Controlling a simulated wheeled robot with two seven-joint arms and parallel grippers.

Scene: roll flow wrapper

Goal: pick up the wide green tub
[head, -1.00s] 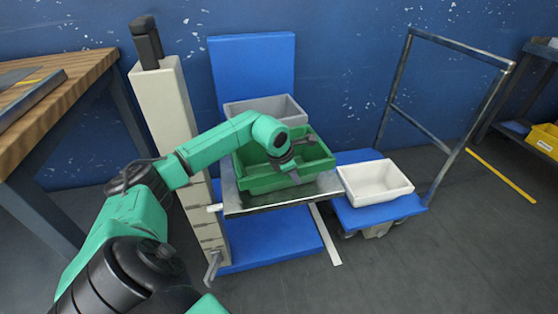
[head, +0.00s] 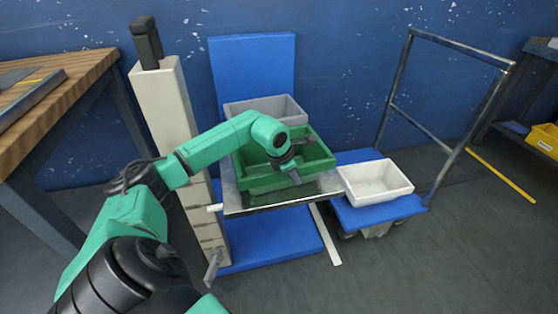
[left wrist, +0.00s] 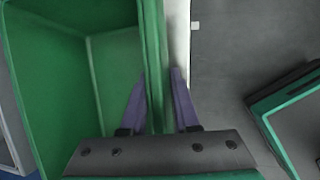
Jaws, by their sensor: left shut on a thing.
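The wide green tub (head: 262,182) sits on the metal platform (head: 255,207) of the lift in the head view. It is open at the top and looks empty. My left gripper (head: 296,168) reaches over it from the left to its near right side. In the left wrist view the tub (left wrist: 110,70) fills the left half. There my left gripper (left wrist: 157,100) has one finger inside and one outside the tub's wall, shut on its rim. My right gripper is not in view.
A grey tub (head: 262,106) stands behind the green one. A white tub (head: 375,182) sits on a blue cart (head: 372,213) at the right. The lift's pale column (head: 170,110) and a wooden bench (head: 60,80) are at the left.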

